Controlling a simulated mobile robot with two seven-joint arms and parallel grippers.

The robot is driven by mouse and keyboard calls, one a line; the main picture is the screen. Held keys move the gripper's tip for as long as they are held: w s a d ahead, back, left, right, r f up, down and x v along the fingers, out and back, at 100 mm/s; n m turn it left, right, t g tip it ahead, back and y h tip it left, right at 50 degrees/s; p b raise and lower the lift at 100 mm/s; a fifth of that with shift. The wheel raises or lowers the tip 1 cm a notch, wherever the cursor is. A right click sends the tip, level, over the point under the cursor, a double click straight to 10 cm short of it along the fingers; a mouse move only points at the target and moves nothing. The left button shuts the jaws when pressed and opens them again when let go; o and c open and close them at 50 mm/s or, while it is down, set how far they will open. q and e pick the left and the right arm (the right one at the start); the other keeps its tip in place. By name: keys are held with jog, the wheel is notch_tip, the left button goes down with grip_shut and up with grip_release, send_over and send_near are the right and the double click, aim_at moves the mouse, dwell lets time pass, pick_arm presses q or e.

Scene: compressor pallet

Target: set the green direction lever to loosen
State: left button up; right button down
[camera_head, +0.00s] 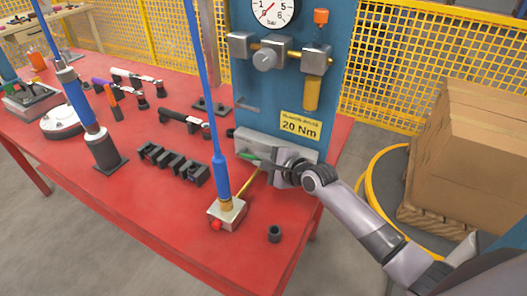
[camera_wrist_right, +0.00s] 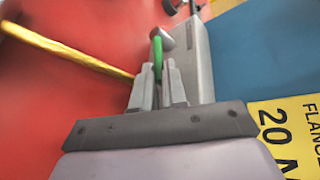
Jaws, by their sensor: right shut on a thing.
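The green direction lever (camera_head: 247,156) shows beside the long grey block (camera_head: 290,145) at the foot of the blue panel, and also in the right wrist view (camera_wrist_right: 157,52). My right gripper (camera_head: 264,162) reaches it from the right. In the wrist view the lever stands between the two fingertips (camera_wrist_right: 158,72), which are closed on it. The fingers hide its lower part. A grey cylindrical end (camera_wrist_right: 169,39) sits by the lever next to the block. I cannot read any loosen or tighten marking. My left gripper is not in view.
A blue-sleeved tool (camera_head: 221,175) stands on a metal block close left of my right gripper, with a yellow rod (camera_head: 249,183) between. A black socket (camera_head: 274,233) stands in front. The red table (camera_head: 150,215) is clear at front left. Boxes (camera_head: 470,150) stand right.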

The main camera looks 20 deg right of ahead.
jog(key=shift+w+a+r+g+h+p, duration=0.1)
jog(key=shift+a+r+g+h+p, duration=0.1)
jog(key=shift+r+g+h+p, duration=0.4)
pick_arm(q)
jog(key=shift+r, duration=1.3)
pick_arm(e)
jog(key=shift+w+a+r+n+g+h, duration=0.25)
jog(key=shift+r+g+h, duration=0.2)
jog(key=shift+g, duration=0.2)
jog(key=shift+w+a+r+n+g+h, duration=0.1)
jog(key=shift+r+n+g+h, duration=0.15)
jog(key=shift+r+g+h, duration=0.3)
jog(key=shift+f, duration=0.1)
jog(key=c, duration=1.4)
grip_release()
jog(key=shift+c, duration=0.2)
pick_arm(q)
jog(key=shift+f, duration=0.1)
pick_arm(e)
jog(key=v, duration=0.7)
